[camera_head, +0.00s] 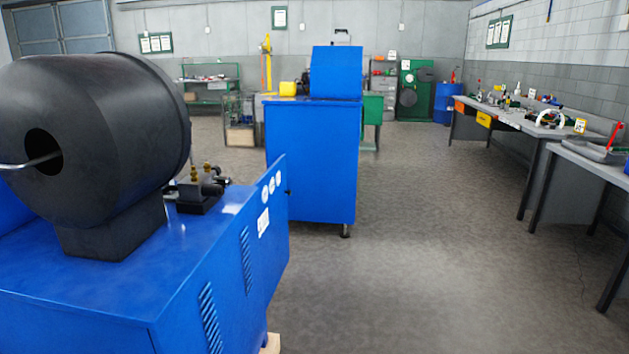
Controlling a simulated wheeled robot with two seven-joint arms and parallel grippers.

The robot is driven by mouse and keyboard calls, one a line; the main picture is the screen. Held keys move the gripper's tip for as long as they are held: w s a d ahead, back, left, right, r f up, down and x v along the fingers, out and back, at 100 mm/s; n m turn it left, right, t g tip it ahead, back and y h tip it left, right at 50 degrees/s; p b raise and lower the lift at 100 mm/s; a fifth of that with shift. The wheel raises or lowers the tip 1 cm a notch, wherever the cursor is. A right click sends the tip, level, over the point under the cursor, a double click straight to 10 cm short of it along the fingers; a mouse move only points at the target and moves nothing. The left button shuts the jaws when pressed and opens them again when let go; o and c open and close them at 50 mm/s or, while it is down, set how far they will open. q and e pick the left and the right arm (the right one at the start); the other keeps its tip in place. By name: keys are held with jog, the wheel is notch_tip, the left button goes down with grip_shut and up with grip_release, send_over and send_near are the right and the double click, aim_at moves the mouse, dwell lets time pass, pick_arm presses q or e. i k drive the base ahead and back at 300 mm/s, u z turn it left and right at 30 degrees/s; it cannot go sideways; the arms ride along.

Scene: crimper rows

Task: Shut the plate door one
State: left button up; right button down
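No part that I can surely name as plate door one shows. A blue machine (110,290) stands close at the left, with a large black drum-shaped head (95,130) on top. Neither of my grippers is in view.
Grey floor (430,240) is clear to the right of the machines. Workbenches with tools (515,120) line the right wall. A green cabinet (415,90), a blue barrel (447,103) and a wire cage (240,118) stand at the back.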

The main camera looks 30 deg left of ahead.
aim_at(271, 199)
jog(key=i, duration=2.35)
jog(key=u, duration=1.25)
jog(key=i, duration=1.3)
jog(key=u, duration=1.8)
jog(key=i, duration=0.25)
jog(key=z, duration=0.1)
